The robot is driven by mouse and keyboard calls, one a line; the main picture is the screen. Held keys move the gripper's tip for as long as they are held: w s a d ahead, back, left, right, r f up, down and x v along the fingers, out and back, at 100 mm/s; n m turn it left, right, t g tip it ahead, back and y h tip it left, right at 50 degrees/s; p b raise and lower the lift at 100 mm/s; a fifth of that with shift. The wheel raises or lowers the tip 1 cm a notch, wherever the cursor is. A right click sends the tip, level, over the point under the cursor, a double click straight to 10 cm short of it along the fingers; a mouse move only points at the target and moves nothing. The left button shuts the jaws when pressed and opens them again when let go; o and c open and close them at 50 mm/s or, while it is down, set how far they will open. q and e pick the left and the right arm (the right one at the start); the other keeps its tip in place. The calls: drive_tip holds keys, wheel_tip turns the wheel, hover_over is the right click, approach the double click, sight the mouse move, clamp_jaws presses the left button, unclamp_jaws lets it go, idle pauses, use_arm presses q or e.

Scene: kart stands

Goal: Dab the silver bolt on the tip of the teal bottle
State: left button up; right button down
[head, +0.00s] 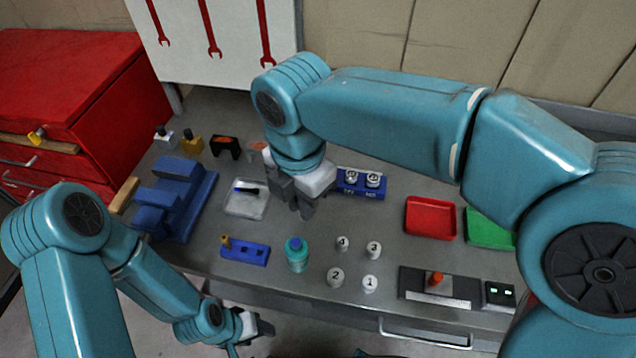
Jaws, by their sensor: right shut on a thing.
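The teal bottle (297,257) stands upright near the front middle of the table, its tip pointing up. My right gripper (306,211) is above the table, behind the bottle and apart from it, with its dark fingers pointing down. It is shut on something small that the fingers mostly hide. I take this to be the silver bolt, as no silver bolt shows clearly elsewhere. My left gripper (252,337) is low at the front edge, with its fingers apart and nothing seen between them.
A blue block with a brass bolt (244,250) lies left of the bottle. Several numbered white pots (336,276) stand to its right. A clear tray (244,203), blue vise (178,205), blue two-place holder (362,187), red tray (430,218) and green tray (488,229) surround the middle.

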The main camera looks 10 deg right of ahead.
drive_tip(key=f+b, duration=0.1)
drive_tip(key=a+f+b, duration=0.1)
drive_tip(key=f+b, duration=0.1)
drive_tip(key=s+a+f+b, duration=0.1)
drive_tip(key=f+b, duration=0.1)
drive_tip(key=shift+a+f, duration=0.15)
drive_tip(key=shift+f, duration=0.05)
drive_tip(key=shift+w+d+f+b, duration=0.1)
drive_tip(key=shift+d+f+b, duration=0.2)
drive_tip(key=shift+b, duration=0.1)
drive_tip(key=shift+a+r, duration=0.15)
drive_tip(key=shift+a, duration=0.05)
drive_tip(key=shift+d, duration=0.15)
drive_tip(key=shift+f, duration=0.2)
